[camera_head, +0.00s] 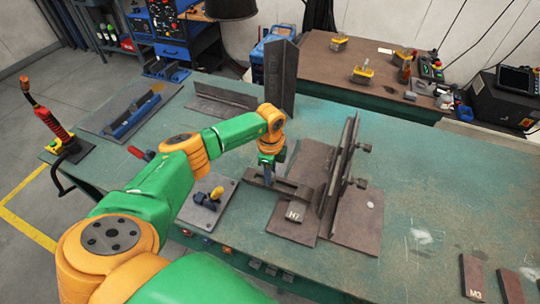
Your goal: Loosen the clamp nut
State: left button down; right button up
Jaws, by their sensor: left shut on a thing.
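My left gripper (267,172) points down over a dark slotted clamp bar (291,188) in the middle of the green bench. It is shut on the clamp nut at the bar, and its fingers hide the nut. My right gripper is not in view.
A tall angle piece (280,78) stands behind the gripper. A small plate with a yellow-handled toggle (210,198) lies left of the clamp. Flat pieces, one marked M3 (473,277), lie at lower right. The bench's right part (450,190) is mostly clear.

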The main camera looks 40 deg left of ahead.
pick_arm(q)
jog(key=c, duration=0.5)
grip_release()
jog(key=shift+d, duration=0.1)
notch_tip(320, 180, up, 7)
jog(key=shift+r+b, duration=0.1)
jog(key=shift+b, duration=0.3)
